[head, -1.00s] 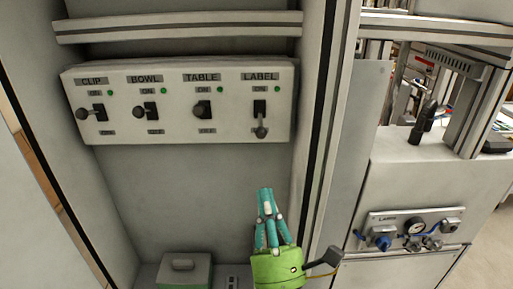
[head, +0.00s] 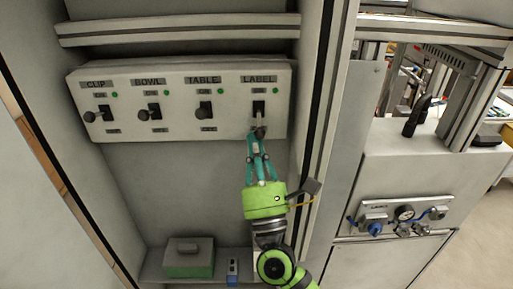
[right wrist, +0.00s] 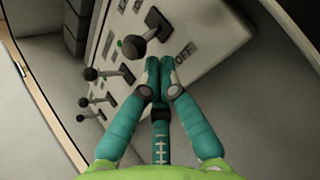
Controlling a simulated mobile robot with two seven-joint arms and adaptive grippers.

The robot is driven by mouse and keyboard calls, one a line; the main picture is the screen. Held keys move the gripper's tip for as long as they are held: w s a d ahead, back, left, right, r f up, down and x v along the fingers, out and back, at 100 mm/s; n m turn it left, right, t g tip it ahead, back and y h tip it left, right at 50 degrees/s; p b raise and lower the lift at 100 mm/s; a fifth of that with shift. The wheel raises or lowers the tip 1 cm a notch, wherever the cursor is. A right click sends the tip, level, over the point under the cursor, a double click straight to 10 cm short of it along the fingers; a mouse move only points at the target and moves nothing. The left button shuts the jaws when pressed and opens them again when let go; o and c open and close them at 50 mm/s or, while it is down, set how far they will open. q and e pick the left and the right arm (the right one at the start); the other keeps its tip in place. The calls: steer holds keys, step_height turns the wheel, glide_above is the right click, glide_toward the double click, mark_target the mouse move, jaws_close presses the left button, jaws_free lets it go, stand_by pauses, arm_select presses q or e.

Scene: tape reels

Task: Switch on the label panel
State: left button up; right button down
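The white switch panel (head: 178,131) has a row of black switches marked CLIP, BOWL, TABLE and LABEL. The label switch (head: 259,109) is at its right end. My left gripper is not in view.
A metal rail (head: 180,28) runs above the panel, and an upright post (head: 325,130) stands close on the right. A grey and green box (head: 188,258) sits on the ledge below. The wall below the switches is bare.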

mark_target(255, 135)
steer(key=shift+s+r+g+p, duration=0.1)
steer(key=shift+r+g+p, duration=0.2)
steer(key=shift+p, duration=0.4)
steer(key=shift+s+r+g+p, duration=0.3)
steer(key=shift+s+g+p, duration=0.1)
steer(key=shift+p, duration=0.65)
steer(key=shift+s+r+h+p, duration=0.2)
steer(key=shift+s+r, duration=0.05)
steer(key=shift+r, duration=0.25)
steer(key=shift+s+r+h+p, duration=0.15)
steer(key=shift+s+r+h, duration=0.05)
steer(key=shift+r, duration=0.25)
steer(key=shift+s, duration=0.1)
